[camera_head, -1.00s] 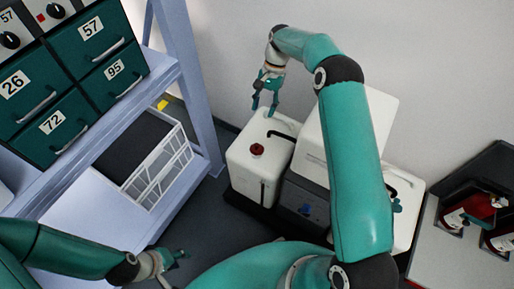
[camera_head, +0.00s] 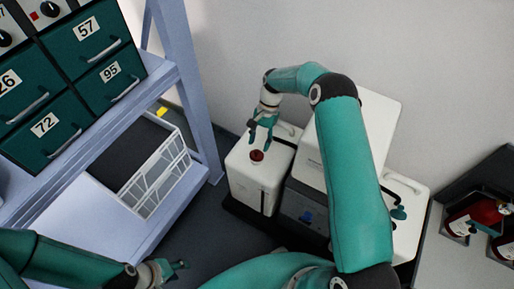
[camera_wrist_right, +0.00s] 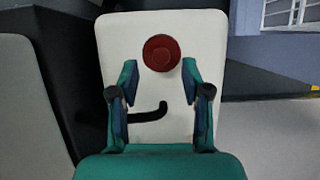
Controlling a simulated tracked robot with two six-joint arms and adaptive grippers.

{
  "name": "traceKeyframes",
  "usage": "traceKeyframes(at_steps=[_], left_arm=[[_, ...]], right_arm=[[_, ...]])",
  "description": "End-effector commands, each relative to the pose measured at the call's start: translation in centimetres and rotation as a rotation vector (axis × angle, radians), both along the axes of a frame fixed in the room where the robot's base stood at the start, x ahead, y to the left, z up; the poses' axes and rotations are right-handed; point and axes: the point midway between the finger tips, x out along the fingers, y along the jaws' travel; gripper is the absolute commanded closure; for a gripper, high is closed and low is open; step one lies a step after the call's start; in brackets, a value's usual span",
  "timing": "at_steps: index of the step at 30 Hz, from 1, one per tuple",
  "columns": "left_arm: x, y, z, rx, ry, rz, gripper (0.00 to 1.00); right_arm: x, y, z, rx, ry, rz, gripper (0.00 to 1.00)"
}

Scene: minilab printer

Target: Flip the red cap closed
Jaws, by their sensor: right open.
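The red cap (camera_head: 257,156) sits on top of a white canister (camera_head: 245,184). In the right wrist view the round red cap (camera_wrist_right: 161,53) lies just beyond and between my fingertips, on the white top face (camera_wrist_right: 118,40). My right gripper (camera_head: 264,143) points down over the canister, close to the cap. Its fingers are spread and empty in the right wrist view (camera_wrist_right: 160,72). I cannot tell whether a finger touches the cap. My left gripper (camera_head: 180,271) is low at the bottom left, away from the canister; its finger opening is too small to judge.
A white printer-like machine (camera_head: 322,148) stands right of the canister, with another white canister (camera_head: 408,235) beyond it. A dark hooked handle (camera_wrist_right: 152,113) shows on the canister top. A shelf with green drawers (camera_head: 97,38) is at the left. Red bottles (camera_head: 478,214) stand at the far right.

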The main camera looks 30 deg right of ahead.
Motion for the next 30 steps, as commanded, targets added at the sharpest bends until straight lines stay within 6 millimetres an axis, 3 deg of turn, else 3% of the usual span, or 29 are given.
traceKeyframes(at_steps=[6, 17, 26, 30], left_arm=[[0.0, 0.0, -0.2, 0.000, 0.000, 0.000, 0.60], [0.0, 0.0, -0.2, 0.000, 0.000, 0.000, 0.60], [0.0, 0.0, -0.2, 0.000, 0.000, 0.000, 0.60], [0.0, 0.0, -0.2, 0.000, 0.000, 0.000, 0.60]], right_arm=[[-0.5, 0.8, -2.2, 0.000, 0.001, 0.000, 0.52], [-0.5, 1.0, -2.6, -0.001, -0.001, 0.001, 0.52], [-0.5, 1.0, -2.6, 0.000, 0.000, 0.002, 1.00], [-0.5, 1.0, -2.6, -0.002, 0.001, 0.003, 1.00]])
